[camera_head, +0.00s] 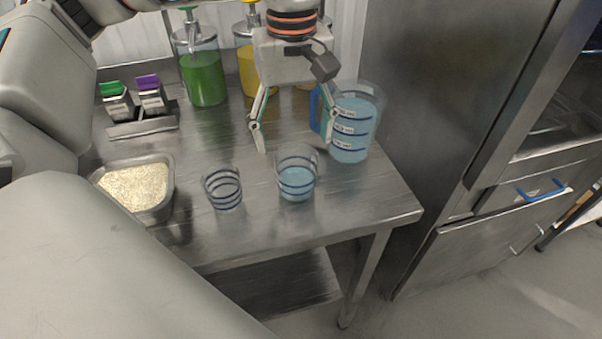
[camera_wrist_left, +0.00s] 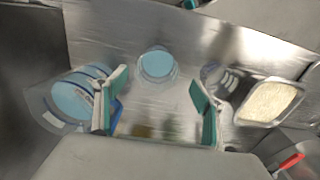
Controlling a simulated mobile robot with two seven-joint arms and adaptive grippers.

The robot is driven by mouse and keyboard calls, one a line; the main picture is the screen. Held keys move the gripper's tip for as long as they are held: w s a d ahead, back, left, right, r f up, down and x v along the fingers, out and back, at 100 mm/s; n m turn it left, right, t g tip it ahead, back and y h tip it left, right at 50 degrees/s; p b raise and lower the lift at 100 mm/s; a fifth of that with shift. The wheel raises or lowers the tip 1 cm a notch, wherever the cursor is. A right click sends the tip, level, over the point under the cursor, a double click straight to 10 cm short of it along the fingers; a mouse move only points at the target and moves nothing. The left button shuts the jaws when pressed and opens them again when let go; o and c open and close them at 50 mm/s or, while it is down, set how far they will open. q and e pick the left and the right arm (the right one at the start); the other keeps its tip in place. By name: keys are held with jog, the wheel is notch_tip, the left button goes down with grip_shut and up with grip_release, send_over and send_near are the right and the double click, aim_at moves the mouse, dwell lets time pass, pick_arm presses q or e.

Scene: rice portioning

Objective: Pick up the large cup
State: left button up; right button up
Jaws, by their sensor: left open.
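The large cup (camera_head: 296,181) is clear with dark blue bands and holds light blue liquid. It stands upright on the steel table, and also shows in the left wrist view (camera_wrist_left: 157,64). A smaller clear banded cup (camera_head: 224,190) stands left of it and looks empty; it also shows in the left wrist view (camera_wrist_left: 217,78). My left gripper (camera_head: 296,148) points down behind the large cup, fingers spread and empty. In the left wrist view the cup lies beyond the gap between the fingers (camera_wrist_left: 159,88). My right gripper is not in view.
A large blue-handled jug (camera_head: 351,128) of blue liquid stands close to my right-hand fingertip. A steel pan (camera_head: 161,205) of rice grains is at the left. Green (camera_head: 203,78) and yellow (camera_head: 246,72) dispensers stand behind. The table's front strip is clear.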

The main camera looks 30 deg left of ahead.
aim_at(296, 164)
pick_arm(q)
jog(key=shift+f, duration=1.5)
jog(key=f, duration=0.3)
jog(key=f+b, duration=0.1)
jog(key=f, duration=0.1)
jog(key=shift+w+a, duration=0.1)
jog(key=shift+w, duration=0.25)
jog(key=c, duration=1.3)
